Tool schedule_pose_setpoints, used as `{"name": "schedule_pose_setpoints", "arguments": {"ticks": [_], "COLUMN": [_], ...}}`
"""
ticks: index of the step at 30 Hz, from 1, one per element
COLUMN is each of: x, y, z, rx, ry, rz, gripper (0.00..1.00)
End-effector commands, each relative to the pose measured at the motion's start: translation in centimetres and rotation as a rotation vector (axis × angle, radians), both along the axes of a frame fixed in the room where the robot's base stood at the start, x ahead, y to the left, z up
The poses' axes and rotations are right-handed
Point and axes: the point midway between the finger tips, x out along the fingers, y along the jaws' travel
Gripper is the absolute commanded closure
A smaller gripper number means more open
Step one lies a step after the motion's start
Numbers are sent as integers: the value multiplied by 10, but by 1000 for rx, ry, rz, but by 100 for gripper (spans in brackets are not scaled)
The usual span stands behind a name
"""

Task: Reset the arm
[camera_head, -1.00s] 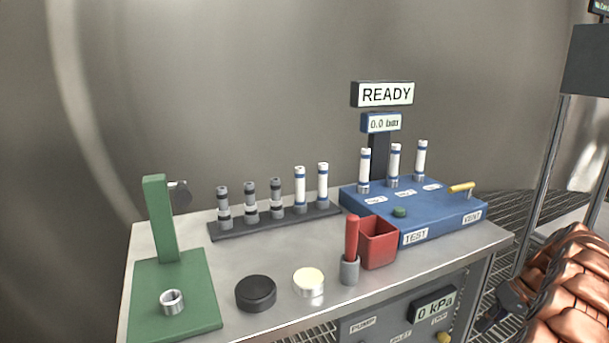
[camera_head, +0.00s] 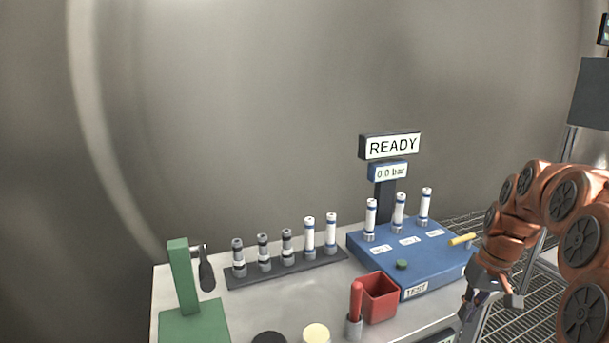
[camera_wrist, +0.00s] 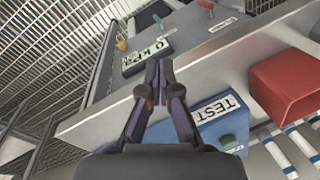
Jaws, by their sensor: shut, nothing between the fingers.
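My arm comes in from the right side in the head view. My gripper (camera_head: 474,300) hangs at the right end of the workbench (camera_head: 235,305), beside the blue test station (camera_head: 400,262). In the wrist view my gripper (camera_wrist: 160,75) has its dark fingers brought together at the tips with nothing between them. Behind them the wrist view shows the bench front, the TEST label (camera_wrist: 214,108) and the red bin (camera_wrist: 290,82), all tilted.
A rack (camera_head: 285,269) holds several cartridges, some grey and some white. The test station carries three white cartridges, a green button (camera_head: 401,264) and a yellow lever (camera_head: 462,239). A green press stand (camera_head: 182,280) is at left. The red-handled tool (camera_head: 355,305) stands by the red bin (camera_head: 379,297).

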Motion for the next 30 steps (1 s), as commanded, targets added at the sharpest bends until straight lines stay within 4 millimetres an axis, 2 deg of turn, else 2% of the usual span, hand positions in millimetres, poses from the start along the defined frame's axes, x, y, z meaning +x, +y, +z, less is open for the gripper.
{"name": "schedule_pose_setpoints", "arguments": {"ticks": [1,3,8,15,21,30], "x": [-9,-23,-58,-118,-173,-256], "y": [15,33,71,116,141,161], "z": [20,34,64,100,125,148], "rx": [-5,-9,-24,-59,-92,-145], "ry": [3,15,37,73,99,136], "rz": [15,29,56,83,92,81], "gripper": [100,100,100,100,100,100]}}
